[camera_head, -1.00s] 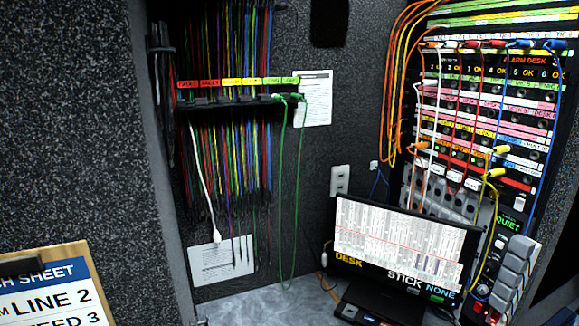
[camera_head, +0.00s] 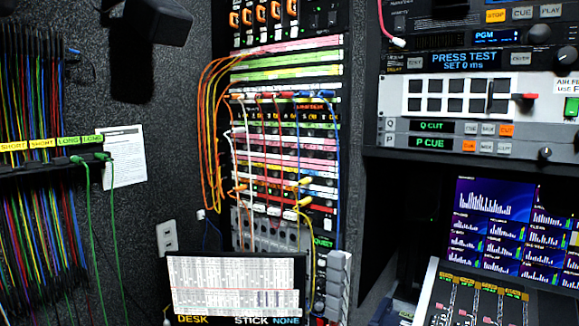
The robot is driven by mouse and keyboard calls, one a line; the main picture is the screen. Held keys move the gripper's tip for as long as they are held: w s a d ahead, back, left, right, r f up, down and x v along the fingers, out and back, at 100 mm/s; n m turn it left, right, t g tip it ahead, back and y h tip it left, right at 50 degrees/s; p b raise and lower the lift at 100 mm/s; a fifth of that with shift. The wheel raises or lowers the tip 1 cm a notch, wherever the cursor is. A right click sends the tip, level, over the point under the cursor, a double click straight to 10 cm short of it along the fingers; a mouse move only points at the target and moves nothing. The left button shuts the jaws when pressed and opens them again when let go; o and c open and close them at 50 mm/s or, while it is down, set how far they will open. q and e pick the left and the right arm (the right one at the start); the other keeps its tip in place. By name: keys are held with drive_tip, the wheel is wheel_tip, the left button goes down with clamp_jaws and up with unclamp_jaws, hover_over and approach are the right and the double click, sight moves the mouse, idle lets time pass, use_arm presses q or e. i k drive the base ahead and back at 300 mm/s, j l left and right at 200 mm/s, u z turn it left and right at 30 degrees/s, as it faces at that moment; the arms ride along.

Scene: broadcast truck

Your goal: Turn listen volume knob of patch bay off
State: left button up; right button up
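The patch bay (camera_head: 285,150) stands in the middle of the view, a tall rack panel with pink, green, yellow and white label strips. Orange, yellow, white, red and blue cords are plugged into it. A small green QUIET readout (camera_head: 322,243) sits at its lower right. The narrow dark panel below the readout is partly hidden by cords and grey blocks (camera_head: 336,285). I cannot make out the listen volume knob or its setting. Neither gripper is in view.
A screen (camera_head: 237,285) marked DESK, STICK and NONE stands before the patch bay's lower part. A cord rack (camera_head: 40,165) hangs at left. At right are a button panel (camera_head: 460,97), a meter monitor (camera_head: 515,225) and a sloped console (camera_head: 490,295).

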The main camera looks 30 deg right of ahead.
sight(320, 306)
drive_tip(key=z, duration=1.25)
